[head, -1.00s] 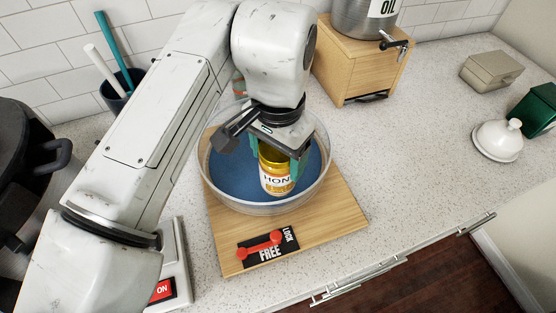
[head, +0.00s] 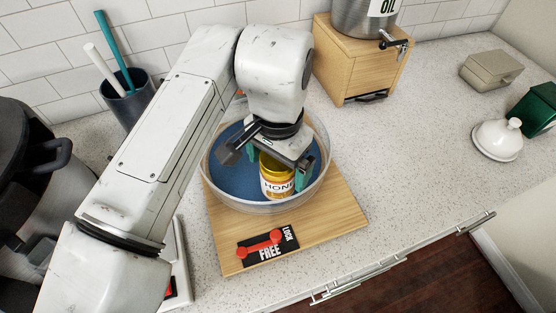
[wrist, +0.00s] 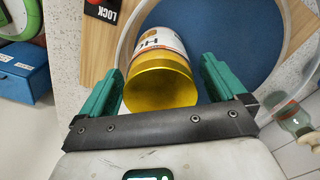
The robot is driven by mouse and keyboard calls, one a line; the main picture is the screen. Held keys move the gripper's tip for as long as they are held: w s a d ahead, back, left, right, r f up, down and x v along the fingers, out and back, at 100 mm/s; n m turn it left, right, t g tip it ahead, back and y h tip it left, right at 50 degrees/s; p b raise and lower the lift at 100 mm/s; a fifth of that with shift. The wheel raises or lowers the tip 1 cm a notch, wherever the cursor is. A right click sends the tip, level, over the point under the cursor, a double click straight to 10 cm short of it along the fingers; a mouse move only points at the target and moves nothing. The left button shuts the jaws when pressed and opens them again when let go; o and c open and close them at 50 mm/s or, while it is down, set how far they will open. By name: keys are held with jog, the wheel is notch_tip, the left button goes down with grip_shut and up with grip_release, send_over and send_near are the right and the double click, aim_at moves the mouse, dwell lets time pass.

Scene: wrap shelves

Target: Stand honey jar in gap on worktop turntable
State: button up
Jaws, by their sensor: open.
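The honey jar (head: 276,186), with a gold lid and a white label, stands upright inside the clear-rimmed turntable (head: 222,188), near the front of its blue floor. It also shows in the wrist view (wrist: 160,82), lid toward the camera. My gripper (head: 277,172) is open around the jar's upper part, one green finger on each side. In the wrist view a gap shows between the jar and the right finger; the left finger is close to the jar. The arm hides the turntable's back left part.
The turntable sits on a wooden board (head: 335,212) with a red FREE/LOCK lever (head: 260,244) at its front. A glass bottle (wrist: 297,120) shows at the turntable's edge in the wrist view. A wooden box (head: 350,65) stands behind.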

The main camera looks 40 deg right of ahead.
jog(key=shift+r, duration=0.1)
notch_tip(320, 180, up, 12)
jog(key=shift+r, duration=0.1)
dwell(0.4)
dwell(0.5)
